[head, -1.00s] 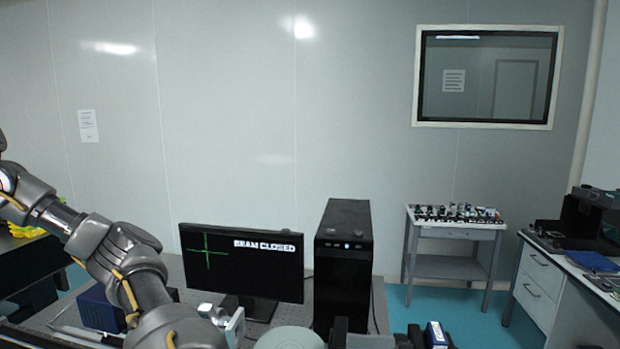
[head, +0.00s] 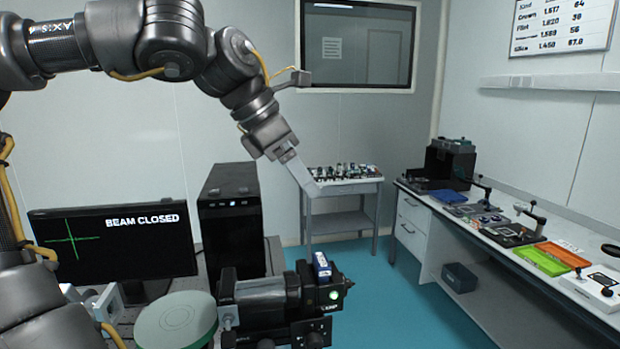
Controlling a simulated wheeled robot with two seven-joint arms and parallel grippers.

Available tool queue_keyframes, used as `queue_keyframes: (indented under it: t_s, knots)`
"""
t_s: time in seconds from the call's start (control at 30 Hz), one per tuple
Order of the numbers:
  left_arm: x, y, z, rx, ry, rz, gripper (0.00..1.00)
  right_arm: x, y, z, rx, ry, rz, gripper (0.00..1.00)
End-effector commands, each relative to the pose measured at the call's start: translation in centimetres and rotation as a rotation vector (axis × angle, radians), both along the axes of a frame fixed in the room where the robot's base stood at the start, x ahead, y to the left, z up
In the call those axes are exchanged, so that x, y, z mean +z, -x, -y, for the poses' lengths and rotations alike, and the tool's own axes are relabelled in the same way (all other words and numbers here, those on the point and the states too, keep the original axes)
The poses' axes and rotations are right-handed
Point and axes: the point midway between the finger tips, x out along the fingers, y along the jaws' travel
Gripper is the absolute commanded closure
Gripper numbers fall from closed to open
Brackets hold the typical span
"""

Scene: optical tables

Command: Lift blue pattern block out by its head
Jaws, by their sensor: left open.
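A small blue block (head: 321,267) with a white label stands upright in the top of a black optical device (head: 290,300), at the lower middle of the head view. Its lower part is hidden inside the device. My left gripper (head: 309,182) hangs above and slightly left of the block, clear of it, pointing down and to the right. It is open and empty, its fingers seen nearly edge-on. My right gripper is not in view.
A round pale green disc (head: 176,320) stands left of the device. Behind are a monitor (head: 112,243) reading BEAM CLOSED and a black computer tower (head: 232,215). A small table (head: 341,189) stands farther back, a long bench (head: 520,255) at the right, with open floor between.

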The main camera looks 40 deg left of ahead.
Motion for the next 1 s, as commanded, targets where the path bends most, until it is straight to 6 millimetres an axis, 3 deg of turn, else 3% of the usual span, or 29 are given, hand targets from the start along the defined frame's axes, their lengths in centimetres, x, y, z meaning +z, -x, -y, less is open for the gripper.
queue_keyframes:
  t_s: [0.03,0.17,0.37,0.7,1.0]
  knots:
    - [-2.5,0.0,-0.1,-0.012,-0.025,-0.068,0.29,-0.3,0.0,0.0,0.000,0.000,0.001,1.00]
    - [-5.4,0.4,-0.3,-0.031,-0.057,-0.159,0.29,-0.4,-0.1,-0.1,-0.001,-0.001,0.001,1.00]
    - [-6.3,0.4,-0.3,-0.036,-0.061,-0.178,0.29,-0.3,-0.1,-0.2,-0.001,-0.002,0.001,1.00]
    - [-10.5,-1.0,0.7,-0.034,-0.061,-0.177,0.29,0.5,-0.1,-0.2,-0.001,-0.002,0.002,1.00]
    - [-11.5,-1.4,1.0,-0.034,-0.060,-0.176,0.29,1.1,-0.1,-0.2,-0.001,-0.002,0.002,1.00]
